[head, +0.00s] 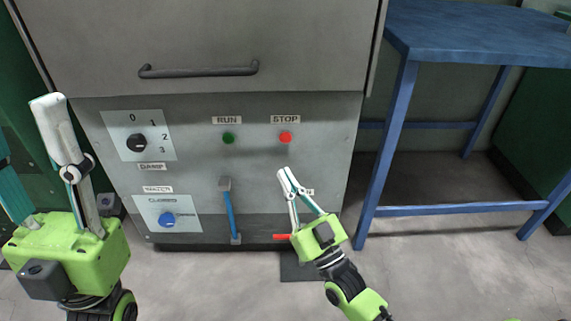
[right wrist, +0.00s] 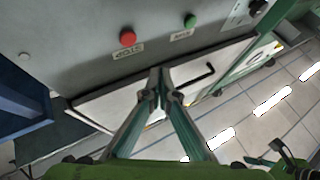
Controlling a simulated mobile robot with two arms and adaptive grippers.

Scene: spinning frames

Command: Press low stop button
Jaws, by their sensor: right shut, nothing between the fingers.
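The round red STOP button (head: 285,137) sits on the grey machine front below its STOP label (head: 285,119). It also shows in the right wrist view (right wrist: 127,38), with its label upside down. My right gripper (head: 284,174) is shut and empty, its fingertips below the STOP button in the head view. In the right wrist view the fingertips (right wrist: 160,76) meet, apart from the button in the picture. My left gripper (head: 47,101) points up at the far left, seen edge-on, away from the button.
A green RUN button (head: 228,138) is left of STOP. A damp dial (head: 137,143), a blue water knob (head: 167,219) and a blue lever (head: 231,211) share the panel. My right gripper partly hides a label and a red part (head: 282,237). A blue table (head: 480,35) stands right.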

